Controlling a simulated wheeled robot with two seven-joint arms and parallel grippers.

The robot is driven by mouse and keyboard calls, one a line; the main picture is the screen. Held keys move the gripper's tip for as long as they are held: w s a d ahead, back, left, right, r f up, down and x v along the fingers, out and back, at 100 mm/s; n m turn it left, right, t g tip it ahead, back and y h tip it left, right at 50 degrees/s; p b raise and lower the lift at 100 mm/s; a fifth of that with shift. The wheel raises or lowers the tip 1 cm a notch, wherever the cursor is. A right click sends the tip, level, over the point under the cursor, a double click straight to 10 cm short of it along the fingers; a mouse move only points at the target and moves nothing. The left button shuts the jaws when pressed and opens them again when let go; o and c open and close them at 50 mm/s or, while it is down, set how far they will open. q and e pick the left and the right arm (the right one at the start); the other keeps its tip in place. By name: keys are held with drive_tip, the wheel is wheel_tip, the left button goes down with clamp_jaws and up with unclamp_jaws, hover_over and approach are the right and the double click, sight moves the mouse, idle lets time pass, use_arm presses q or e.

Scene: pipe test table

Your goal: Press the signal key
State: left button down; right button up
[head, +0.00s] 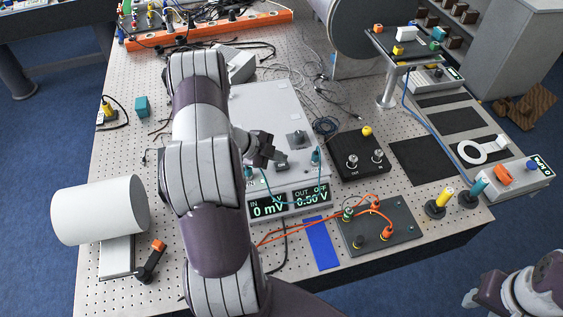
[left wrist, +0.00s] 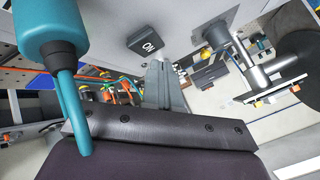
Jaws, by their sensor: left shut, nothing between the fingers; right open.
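The signal unit is a light grey box (head: 262,108) in the middle of the table. Its front displays (head: 289,203) read 0 mV and OUT OFF 0.50 V. A dark square key on its top (head: 282,167) is marked ON in the left wrist view (left wrist: 150,43). My left gripper (head: 271,155) is shut and empty, just beside this key. Its fingertips (left wrist: 158,65) appear close to the key's edge; I cannot tell whether they touch. My right gripper (head: 483,297) is open at the bottom right, away from the table, partly cut off by the frame.
Teal plugs with cables (head: 316,157) stand on the box beside the key; one looms large in the left wrist view (left wrist: 52,35). A grey knob (head: 297,139) is behind the key. A black box (head: 361,156) stands to the right. A white cylinder (head: 100,210) lies left.

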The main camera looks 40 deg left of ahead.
sight(278, 166)
use_arm(q)
wheel_tip(278, 166, up, 5)
drive_tip(key=p, duration=0.5)
drive_tip(key=shift+r, duration=0.1)
idle(0.7)
